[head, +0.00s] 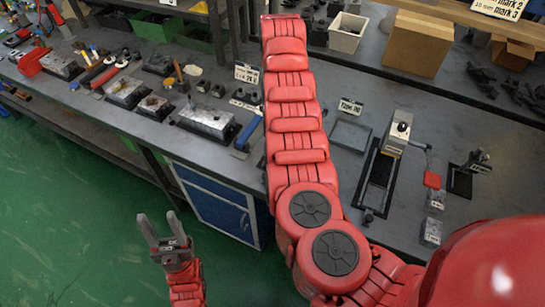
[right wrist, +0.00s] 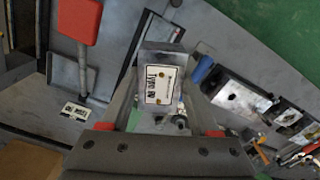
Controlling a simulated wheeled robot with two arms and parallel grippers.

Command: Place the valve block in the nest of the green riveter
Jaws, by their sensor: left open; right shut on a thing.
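In the right wrist view my right gripper (right wrist: 160,72) is shut on a pale grey valve block (right wrist: 150,58) with a white printed label. It holds the block above the bench; the head view hides this gripper and block behind my red arm. A lever press (head: 397,133) with a black knob and a red-ended handle stands on the bench at the right. I see no clear green on it, so I cannot tell if it is the green riveter. Its nest cannot be made out. My left gripper (head: 160,222) is open and empty over the floor.
Two small labelled blocks (head: 431,232) lie near the bench's front right. Metal fixtures (head: 206,121) and tools crowd the left bench. A cardboard box (head: 418,42) stands on the back shelf.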

